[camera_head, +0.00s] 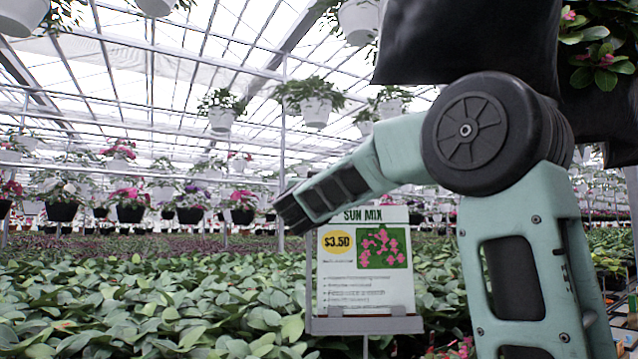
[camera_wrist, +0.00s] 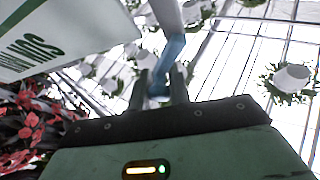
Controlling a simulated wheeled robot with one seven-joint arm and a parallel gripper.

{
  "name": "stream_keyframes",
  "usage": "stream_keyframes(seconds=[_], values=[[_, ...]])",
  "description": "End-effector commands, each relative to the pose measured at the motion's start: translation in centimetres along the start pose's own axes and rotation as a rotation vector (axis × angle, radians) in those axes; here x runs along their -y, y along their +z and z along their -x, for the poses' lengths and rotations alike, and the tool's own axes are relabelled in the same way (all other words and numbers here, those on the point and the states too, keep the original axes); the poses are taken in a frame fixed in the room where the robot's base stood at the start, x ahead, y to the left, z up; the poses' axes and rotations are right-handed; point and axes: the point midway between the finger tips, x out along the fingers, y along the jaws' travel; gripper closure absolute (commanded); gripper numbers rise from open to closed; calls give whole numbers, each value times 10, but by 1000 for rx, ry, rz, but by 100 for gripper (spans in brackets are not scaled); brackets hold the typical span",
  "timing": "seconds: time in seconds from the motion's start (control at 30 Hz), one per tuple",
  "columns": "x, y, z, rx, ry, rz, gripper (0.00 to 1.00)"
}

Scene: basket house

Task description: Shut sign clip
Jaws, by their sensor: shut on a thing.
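The sign (camera_head: 350,285) is a white card reading "SUN MIX" and "$3.50", upright in a grey holder (camera_head: 325,325) among the plants. My gripper (camera_head: 293,213) is at the card's upper left corner in the head view. In the wrist view, the two dark fingers of my gripper (camera_wrist: 160,88) are closed on a blue piece (camera_wrist: 172,52), which looks like the sign clip. A grey bar (camera_wrist: 167,14) meets its upper end. The sign (camera_wrist: 65,30) also shows at upper left there. The head view hides the clip behind my gripper, and I cannot tell whether it is open or shut.
Leafy green plants (camera_head: 150,310) fill the bed around the sign. Hanging baskets (camera_head: 317,110) line the greenhouse overhead, and one (camera_wrist: 293,78) shows at right in the wrist view. Red flowers (camera_wrist: 30,125) are close at the wrist view's lower left.

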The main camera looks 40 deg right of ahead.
Motion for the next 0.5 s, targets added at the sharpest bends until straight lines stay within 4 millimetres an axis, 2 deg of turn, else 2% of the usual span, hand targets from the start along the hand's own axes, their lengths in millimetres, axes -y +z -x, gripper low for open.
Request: stream_keyframes(seconds=[0.5], values=[[-18, 13, 5, 57, 218, -370, 100]])
